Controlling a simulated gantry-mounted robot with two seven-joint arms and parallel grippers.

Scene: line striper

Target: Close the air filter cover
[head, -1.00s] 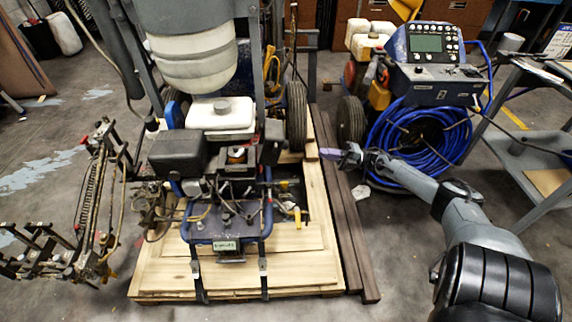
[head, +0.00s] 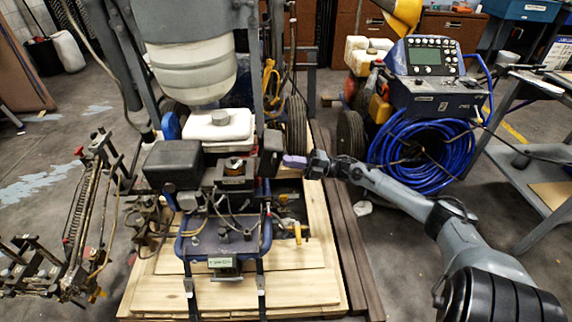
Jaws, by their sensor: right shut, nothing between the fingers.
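The line striper's engine stands on a wooden pallet (head: 150,290). A black panel (head: 271,152) stands upright at the engine's right side and looks like the air filter cover, swung out. My right gripper (head: 285,160), with purple fingertips, is shut and empty. It points left, just right of the black panel; whether it touches the panel I cannot tell. My left gripper is not in view.
A white fuel tank (head: 218,126) and a large white container (head: 193,72) rise behind the engine. A second machine with a blue hose coil (head: 425,152) stands behind my right arm. A grey cart (head: 540,180) is at the right.

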